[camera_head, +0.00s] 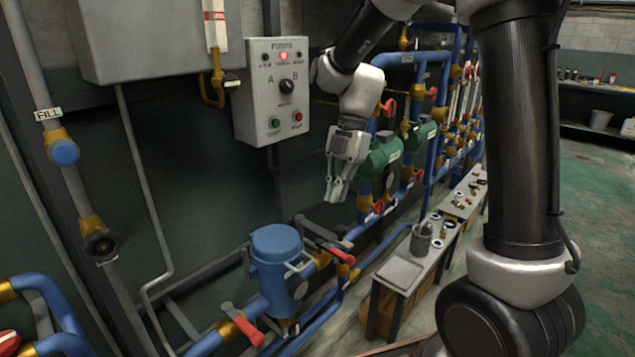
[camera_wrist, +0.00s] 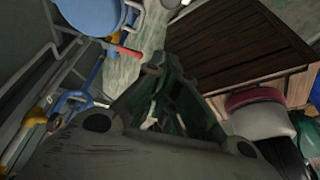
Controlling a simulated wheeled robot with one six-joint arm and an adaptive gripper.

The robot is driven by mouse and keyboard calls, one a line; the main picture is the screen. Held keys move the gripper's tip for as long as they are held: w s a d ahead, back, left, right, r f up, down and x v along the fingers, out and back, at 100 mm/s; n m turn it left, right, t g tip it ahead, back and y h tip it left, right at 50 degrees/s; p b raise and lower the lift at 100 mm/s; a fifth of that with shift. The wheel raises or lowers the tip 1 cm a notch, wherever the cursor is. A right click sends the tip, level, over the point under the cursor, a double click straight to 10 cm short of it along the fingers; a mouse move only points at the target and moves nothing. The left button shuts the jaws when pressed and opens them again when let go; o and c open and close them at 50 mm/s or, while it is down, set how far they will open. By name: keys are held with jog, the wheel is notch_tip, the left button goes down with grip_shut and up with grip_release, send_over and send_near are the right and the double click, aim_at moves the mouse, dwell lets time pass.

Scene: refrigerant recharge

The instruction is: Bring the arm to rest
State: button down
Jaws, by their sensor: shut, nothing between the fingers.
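My gripper (camera_head: 337,191) hangs pointing down in the head view, in front of the dark wall and left of the green pumps. Its fingers are shut with nothing between them. In the wrist view my gripper (camera_wrist: 153,122) reaches forward with its fingers close together. It touches nothing that I can see. My arm bends over from the upper right, with a dark link standing large at the right of the head view.
A grey pump control box (camera_head: 276,92) with a lit red lamp is on the wall left of my gripper. A blue strainer vessel (camera_head: 277,262) with red-handled valves is below. Green pumps (camera_head: 382,157) and blue pipes are close right. A low bench (camera_head: 399,274) stands beneath.

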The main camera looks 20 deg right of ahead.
jog(key=s+d+r+m+t+h, duration=0.1)
jog(key=s+d+r+m+t, duration=0.2)
jog(key=s+d+m, duration=0.4)
jog(key=s+d+r+m+t+h, duration=0.2)
jog(key=s+d+r+m, duration=0.4)
jog(key=s+m, duration=0.6)
jog(key=d+m+t, duration=0.1)
jog(key=d+m, duration=0.1)
jog(key=m, duration=0.4)
jog(key=shift+d+r+m+t, duration=0.25)
jog(key=shift+r+m+t, duration=0.05)
jog(key=shift+t, duration=0.1)
